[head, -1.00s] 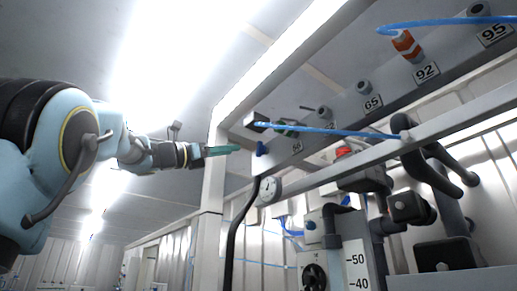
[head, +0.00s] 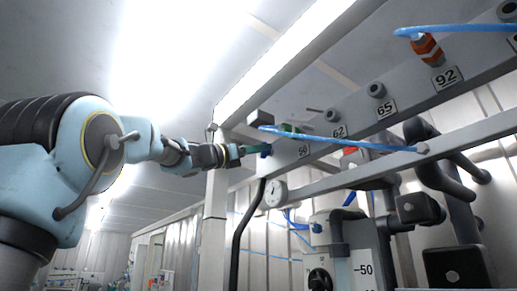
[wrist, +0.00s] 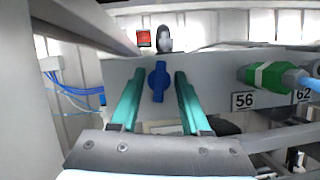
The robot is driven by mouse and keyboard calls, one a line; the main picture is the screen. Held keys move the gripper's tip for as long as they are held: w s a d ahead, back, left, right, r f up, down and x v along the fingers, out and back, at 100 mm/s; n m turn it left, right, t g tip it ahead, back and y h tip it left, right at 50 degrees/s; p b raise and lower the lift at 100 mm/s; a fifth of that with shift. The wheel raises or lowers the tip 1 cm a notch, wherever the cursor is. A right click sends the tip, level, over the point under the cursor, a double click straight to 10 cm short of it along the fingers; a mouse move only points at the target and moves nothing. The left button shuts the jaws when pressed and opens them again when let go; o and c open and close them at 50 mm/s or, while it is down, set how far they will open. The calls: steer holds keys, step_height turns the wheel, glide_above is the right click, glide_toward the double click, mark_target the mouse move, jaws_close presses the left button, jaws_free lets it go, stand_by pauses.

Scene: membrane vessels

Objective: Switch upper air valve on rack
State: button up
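The upper air valve is a small blue knob (wrist: 159,82) on the grey rack beam, its handle upright in the wrist view. In the head view the blue knob (head: 266,150) shows at the beam's left end. My gripper (wrist: 157,82) has two teal fingers, open, one on each side of the knob with visible gaps. In the head view my gripper (head: 264,148) reaches in from the left, its fingertips at the knob. Whether the fingertips touch the beam is not clear.
The grey rack beam (wrist: 220,75) carries a green fitting (wrist: 268,76) with a blue hose, right of the knob beside label 56. A red item (wrist: 144,38) is behind the beam. Blue cables (wrist: 70,92) lie left.

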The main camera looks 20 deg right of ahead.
jaws_close()
steer(key=shift+m+g+b, duration=0.3)
steer(key=shift+m+g, duration=0.1)
steer(key=shift+m, duration=0.2)
steer(key=shift+w+m+g+y, duration=0.1)
steer(key=shift+m+g+y, duration=0.15)
steer(key=shift+m+g, duration=1)
steer(key=shift+s+m+g+y, duration=0.1)
steer(key=shift+m+g+y, duration=0.2)
steer(key=shift+m, duration=1.85)
steer(key=shift+w+m+g+y, duration=0.1)
steer(key=shift+m+g+y, duration=0.15)
steer(key=shift+m+g, duration=1)
steer(key=shift+m+t, duration=0.4)
steer(key=shift+m, duration=0.35)
jaws_free()
